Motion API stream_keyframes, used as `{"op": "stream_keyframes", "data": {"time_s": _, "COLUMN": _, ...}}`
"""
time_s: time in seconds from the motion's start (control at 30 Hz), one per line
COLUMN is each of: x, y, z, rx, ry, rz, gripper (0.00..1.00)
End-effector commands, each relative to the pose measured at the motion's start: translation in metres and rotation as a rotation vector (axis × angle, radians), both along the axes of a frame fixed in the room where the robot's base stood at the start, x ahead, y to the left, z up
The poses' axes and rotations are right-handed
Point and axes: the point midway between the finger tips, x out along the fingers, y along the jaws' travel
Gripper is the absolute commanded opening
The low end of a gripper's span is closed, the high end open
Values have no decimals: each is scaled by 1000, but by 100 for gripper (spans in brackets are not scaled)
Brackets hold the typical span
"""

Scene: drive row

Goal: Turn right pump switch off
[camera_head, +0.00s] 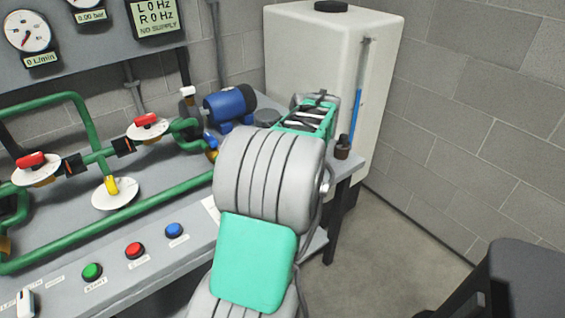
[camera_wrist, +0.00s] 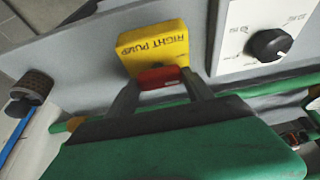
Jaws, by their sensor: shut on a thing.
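The right pump switch is a yellow plate (camera_wrist: 150,45) lettered "RIGHT PUMP" with a red handle (camera_wrist: 160,78), on the grey panel in the wrist view. My gripper (camera_wrist: 159,85) has one finger on each side of the red handle and is shut on it. I cannot tell from this angle which position the handle points to. In the head view my arm hides the switch and the fingertips.
A dial panel with a black knob (camera_wrist: 270,45) sits right of the switch. Green pipes (camera_head: 130,200), a blue pump (camera_head: 229,105) and the bench buttons (camera_head: 135,250) lie left of my arm. A white tank (camera_head: 320,55) stands behind.

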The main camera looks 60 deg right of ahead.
Motion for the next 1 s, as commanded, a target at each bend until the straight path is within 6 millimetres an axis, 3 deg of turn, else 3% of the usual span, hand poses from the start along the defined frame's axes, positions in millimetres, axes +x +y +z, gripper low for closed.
{"op": "stream_keyframes", "data": {"time_s": 0.5, "x": 0, "y": 0, "z": 0, "rx": -2, "ry": 1, "rz": 23, "gripper": 20}}
{"op": "stream_keyframes", "data": {"time_s": 0.53, "x": 0, "y": 0, "z": 0, "rx": -2, "ry": 1, "rz": 23, "gripper": 62}}
{"op": "stream_keyframes", "data": {"time_s": 0.77, "x": 0, "y": 0, "z": 0, "rx": -1, "ry": 1, "rz": 21, "gripper": 81}}
{"op": "stream_keyframes", "data": {"time_s": 1.0, "x": 0, "y": 0, "z": 0, "rx": -1, "ry": 0, "rz": 20, "gripper": 82}}
